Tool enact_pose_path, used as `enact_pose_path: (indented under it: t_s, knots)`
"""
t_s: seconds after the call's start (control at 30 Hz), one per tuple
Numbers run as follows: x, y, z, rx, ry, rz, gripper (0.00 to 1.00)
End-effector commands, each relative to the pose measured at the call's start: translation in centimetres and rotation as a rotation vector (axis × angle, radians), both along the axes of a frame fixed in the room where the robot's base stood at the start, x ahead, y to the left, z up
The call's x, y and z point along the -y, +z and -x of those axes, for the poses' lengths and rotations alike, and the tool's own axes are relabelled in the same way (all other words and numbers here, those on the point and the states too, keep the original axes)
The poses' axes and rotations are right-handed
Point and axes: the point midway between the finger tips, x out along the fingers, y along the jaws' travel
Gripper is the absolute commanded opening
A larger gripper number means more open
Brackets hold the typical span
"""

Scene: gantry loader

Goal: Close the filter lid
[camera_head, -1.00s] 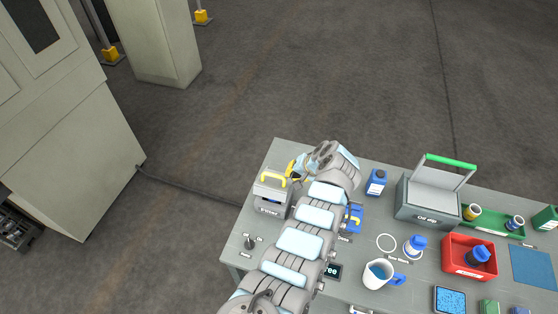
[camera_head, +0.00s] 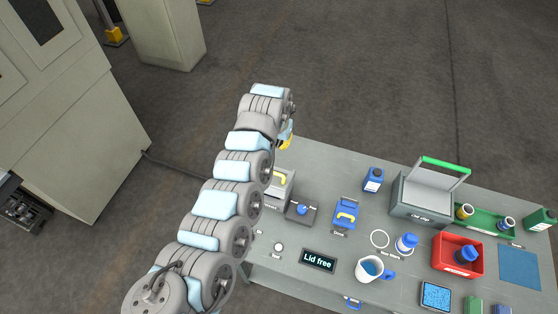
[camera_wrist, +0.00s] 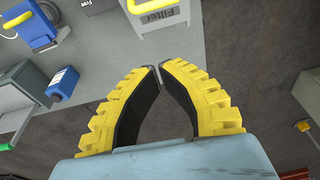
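The grey filter unit (camera_head: 284,192) stands at the table's left end, with a yellow handle on its lid; my arm covers much of it. In the wrist view its "Filter" label (camera_wrist: 158,19) and part of the yellow handle (camera_wrist: 178,3) show at the top edge. I cannot tell how far the lid is open. My gripper (camera_wrist: 158,70) has yellow fingers with black pads. Its fingertips are together with nothing between them, apart from the filter unit. In the head view the gripper (camera_head: 286,138) is mostly hidden behind my wrist, beyond the table's back left corner.
A display (camera_head: 318,260) reads "Lid free". Near the filter unit are a blue knob on a dark base (camera_head: 302,210) and a blue box with a yellow handle (camera_head: 345,213). A blue bottle (camera_head: 373,180) and the grey oil-dip box (camera_head: 420,206) stand farther right.

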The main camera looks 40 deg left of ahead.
Motion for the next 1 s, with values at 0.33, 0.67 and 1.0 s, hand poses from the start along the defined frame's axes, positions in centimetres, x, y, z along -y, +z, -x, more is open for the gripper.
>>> enact_pose_path:
  t_s: [0.33,0.67,1.0]
  knots:
    - [-0.1,-1.8,-0.2,-0.001,-0.006,0.006,0.00]
    - [-0.4,-5.8,-0.8,-0.001,-0.004,0.005,0.00]
    - [-0.6,-8.7,-1.3,0.000,-0.003,0.007,0.00]
